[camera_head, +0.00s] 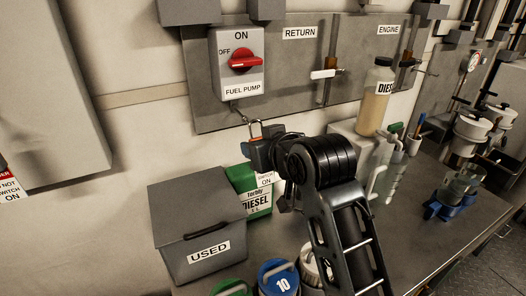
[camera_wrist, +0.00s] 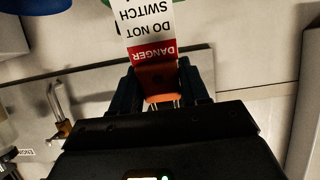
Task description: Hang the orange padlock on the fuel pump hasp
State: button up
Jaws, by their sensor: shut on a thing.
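My gripper (camera_head: 264,150) is shut on the orange padlock (camera_wrist: 162,98), which shows between the two fingers in the wrist view. In the head view the padlock's shackle (camera_head: 255,125) stands up above the fingers; its body is mostly hidden. A red and white danger tag (camera_wrist: 148,38) hangs from the padlock, and part of it shows below the gripper in the head view. The fuel pump box (camera_head: 238,88) has a red knob and a small hasp (camera_head: 241,114) under it. The shackle is just below and right of the hasp; I cannot tell whether they touch.
A grey USED bin (camera_head: 200,230) and a green diesel can (camera_head: 250,190) stand below the gripper. RETURN and ENGINE valves (camera_head: 325,73) project from the panel right of the box.

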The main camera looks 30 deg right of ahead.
jog(key=shift+w+f+b, duration=0.2)
jog(key=shift+w+b, duration=0.45)
jog(key=shift+w, duration=0.95)
jog(key=shift+w+f, duration=0.4)
jog(key=shift+w, duration=0.15)
jog(key=o, duration=1.2)
jog(key=shift+o, duration=0.2)
jog(key=shift+f, duration=0.1)
jog(key=v, duration=0.7)
jog(key=shift+s+r, duration=0.25)
jog(key=shift+s, duration=0.1)
jog(key=shift+s, duration=0.1)
